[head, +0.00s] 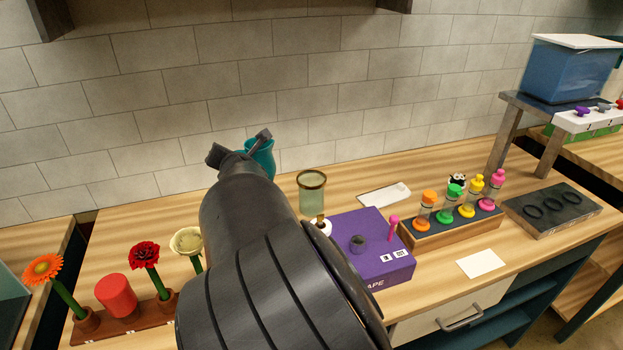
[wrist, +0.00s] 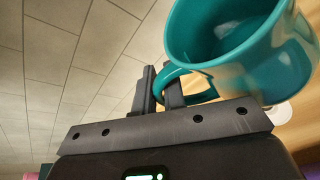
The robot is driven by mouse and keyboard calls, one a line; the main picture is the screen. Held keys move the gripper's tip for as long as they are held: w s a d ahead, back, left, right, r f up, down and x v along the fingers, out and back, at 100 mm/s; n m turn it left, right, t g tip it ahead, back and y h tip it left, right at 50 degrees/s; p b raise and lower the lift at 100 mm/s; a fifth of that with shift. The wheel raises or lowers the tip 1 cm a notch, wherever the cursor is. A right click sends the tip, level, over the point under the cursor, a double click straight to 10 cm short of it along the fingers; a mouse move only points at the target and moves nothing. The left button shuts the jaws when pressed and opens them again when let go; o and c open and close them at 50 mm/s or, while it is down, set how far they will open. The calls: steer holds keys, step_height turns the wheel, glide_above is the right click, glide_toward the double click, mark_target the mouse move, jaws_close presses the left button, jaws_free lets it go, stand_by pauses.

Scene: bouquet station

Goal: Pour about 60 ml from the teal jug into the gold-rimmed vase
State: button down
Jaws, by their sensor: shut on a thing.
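The teal jug (head: 263,157) is held up above the table, left of and behind the gold-rimmed vase (head: 312,196). My arm hides most of it in the head view. In the wrist view the jug (wrist: 290,62) shows its open mouth and teal inside; I see no liquid in it, and its exact tilt is hard to tell. My gripper (wrist: 160,92) is shut on the jug's handle; it also shows in the head view (head: 238,147). The vase is pale green, clear and upright on the table, apart from the jug.
A purple box (head: 374,262) stands right in front of the vase. A wooden rack (head: 455,228) with several colored-topped vials is further right. Flowers in a brown holder (head: 127,318) stand at left. A white card (head: 481,263) lies near the front edge.

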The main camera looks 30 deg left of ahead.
mark_target(265, 152)
step_height(265, 152, down, 5)
steer(key=shift+r, duration=0.1)
steer(key=shift+w+d, duration=0.1)
steer(key=shift+w, duration=0.05)
stand_by(0.3)
steer(key=shift+w+d+r+m+g+y, duration=0.2)
steer(key=shift+w+d+r+m+y, duration=0.15)
steer(key=shift+w+d+m, duration=0.3)
steer(key=shift+w+d+r+m+g+y, duration=0.2)
steer(key=shift+w+d+m+y, duration=0.25)
steer(key=shift+m, duration=0.3)
steer(key=shift+w+d+r+m, duration=0.5)
steer(key=shift+w+r+m, duration=0.1)
steer(key=shift+w+r, duration=0.05)
steer(key=w+d+m+y, duration=0.1)
steer(key=w+d+m, duration=0.1)
steer(key=shift+r+m+g+y, duration=0.1)
steer(key=shift+m+g+y, duration=0.2)
steer(key=shift+g, duration=0.1)
steer(key=shift+w+d+r+m, duration=0.35)
steer(key=shift+w+r+m, duration=0.05)
steer(key=shift+r+m, duration=0.3)
steer(key=shift+r, duration=0.1)
steer(key=shift+w+d+r+m+y, duration=0.5)
steer(key=shift+r+m+y, duration=0.15)
steer(key=shift+m, duration=0.25)
steer(key=shift+w+d+r+m, duration=0.5)
steer(key=shift+r+m, duration=0.05)
steer(key=shift+m, duration=0.15)
stand_by(0.5)
